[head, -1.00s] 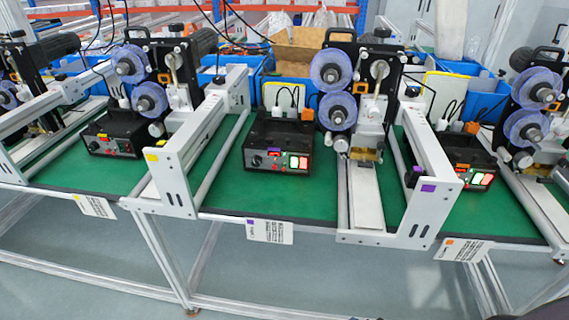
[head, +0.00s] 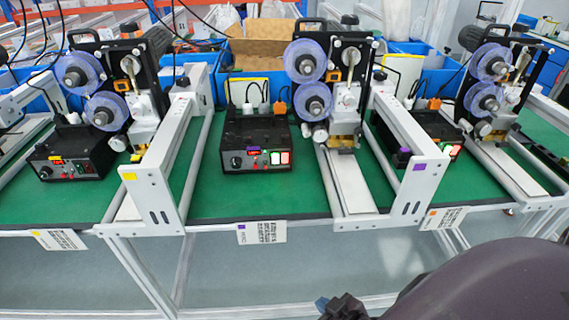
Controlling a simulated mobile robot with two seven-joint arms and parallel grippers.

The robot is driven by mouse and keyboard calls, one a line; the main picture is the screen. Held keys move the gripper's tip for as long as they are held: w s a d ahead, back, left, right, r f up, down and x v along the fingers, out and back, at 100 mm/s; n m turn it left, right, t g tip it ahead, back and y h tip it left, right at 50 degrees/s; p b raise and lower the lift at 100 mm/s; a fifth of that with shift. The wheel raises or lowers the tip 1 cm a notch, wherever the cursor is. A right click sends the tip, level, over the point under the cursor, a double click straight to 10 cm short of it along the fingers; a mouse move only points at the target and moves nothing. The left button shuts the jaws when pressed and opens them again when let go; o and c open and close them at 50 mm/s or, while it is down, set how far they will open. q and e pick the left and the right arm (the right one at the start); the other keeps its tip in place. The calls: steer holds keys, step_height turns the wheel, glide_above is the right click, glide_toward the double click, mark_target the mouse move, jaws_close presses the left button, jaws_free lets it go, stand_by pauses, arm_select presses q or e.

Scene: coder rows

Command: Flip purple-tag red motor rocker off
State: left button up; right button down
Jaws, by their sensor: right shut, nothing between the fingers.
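The purple-tag control box (head: 255,143) is black and stands on the green bench in the middle of the head view. On its front are a small purple tag (head: 254,149), a black knob (head: 237,162) and two lit rockers side by side. The left one is the green rocker (head: 275,158); the right one is the red motor rocker (head: 286,158), which glows. My right gripper (head: 335,305) is at the bottom edge, shut and empty, in front of and below the bench edge, well apart from the box. My left gripper is out of view.
A yellow-tag box (head: 70,155) stands left and an orange-tag box (head: 440,132) right, partly hidden by a white frame (head: 415,175). Another white frame (head: 160,180) stands left of the middle box. Green bench surface in front of the box (head: 240,198) is clear.

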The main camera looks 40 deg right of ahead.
arm_select(q)
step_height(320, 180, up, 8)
steer(key=p, duration=0.8)
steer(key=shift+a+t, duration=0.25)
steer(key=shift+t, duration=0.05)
arm_select(e)
steer(key=w+d+r+n+t+h, duration=0.1)
steer(key=w+r+n+h, duration=0.3)
steer(key=w+r+n, duration=0.5)
steer(key=w+d+r+n+t+h, duration=0.1)
steer(key=w+r+n+h, duration=0.3)
steer(key=w+r+n, duration=0.5)
steer(key=d+n, duration=0.1)
steer(key=n, duration=0.9)
steer(key=shift+d+r+n+t+h, duration=0.25)
steer(key=shift+n+t+h, duration=0.05)
steer(key=shift+t, duration=0.1)
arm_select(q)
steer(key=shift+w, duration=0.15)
arm_select(e)
steer(key=shift+w, duration=0.1)
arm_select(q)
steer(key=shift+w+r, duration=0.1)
